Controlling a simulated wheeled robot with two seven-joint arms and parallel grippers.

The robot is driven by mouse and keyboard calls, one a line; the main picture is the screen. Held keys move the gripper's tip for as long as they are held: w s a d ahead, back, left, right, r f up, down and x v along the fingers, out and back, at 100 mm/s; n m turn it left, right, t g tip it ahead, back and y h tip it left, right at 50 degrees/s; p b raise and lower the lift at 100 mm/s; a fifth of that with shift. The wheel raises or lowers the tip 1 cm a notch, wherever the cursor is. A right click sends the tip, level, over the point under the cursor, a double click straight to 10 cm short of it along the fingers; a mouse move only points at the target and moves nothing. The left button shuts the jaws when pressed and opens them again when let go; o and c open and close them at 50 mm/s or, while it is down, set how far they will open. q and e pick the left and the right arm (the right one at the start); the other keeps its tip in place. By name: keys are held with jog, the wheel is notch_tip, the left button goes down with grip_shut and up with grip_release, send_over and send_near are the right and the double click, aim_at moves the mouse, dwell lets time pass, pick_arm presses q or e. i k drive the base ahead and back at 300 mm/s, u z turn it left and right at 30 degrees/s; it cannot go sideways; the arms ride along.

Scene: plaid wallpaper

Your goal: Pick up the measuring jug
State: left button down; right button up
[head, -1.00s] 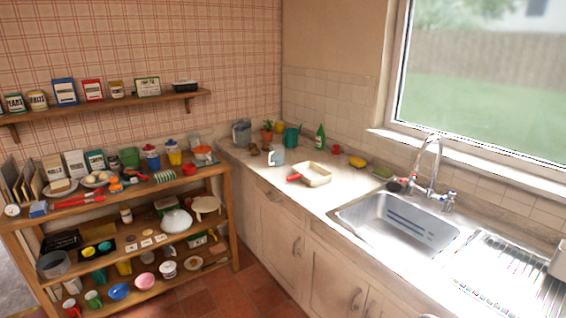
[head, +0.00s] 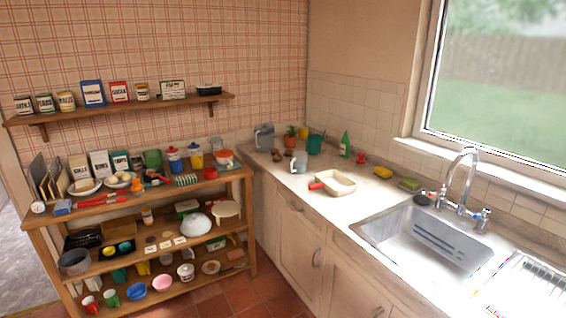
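A pale grey-blue jug (head: 300,161) with a handle on its left side stands upright on the counter, left of the sink and behind a cream dish with a red handle. It looks like a measuring jug, but it is too small for me to make out any markings. A larger grey jug-like vessel (head: 264,137) stands in the back corner of the counter; I cannot tell exactly what it is. Neither of my grippers is in view.
The cream dish (head: 334,182) lies in front of the jug. A green bottle (head: 345,145), teal pot (head: 315,143) and potted plant (head: 291,136) stand behind it. The sink (head: 424,238) is at right. A crowded wooden shelf unit (head: 238,174) is at left. Red-tiled floor shows between.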

aim_at(298, 164)
jog(key=u, duration=0.65)
jog(key=i, duration=1.8)
jog(key=u, duration=0.25)
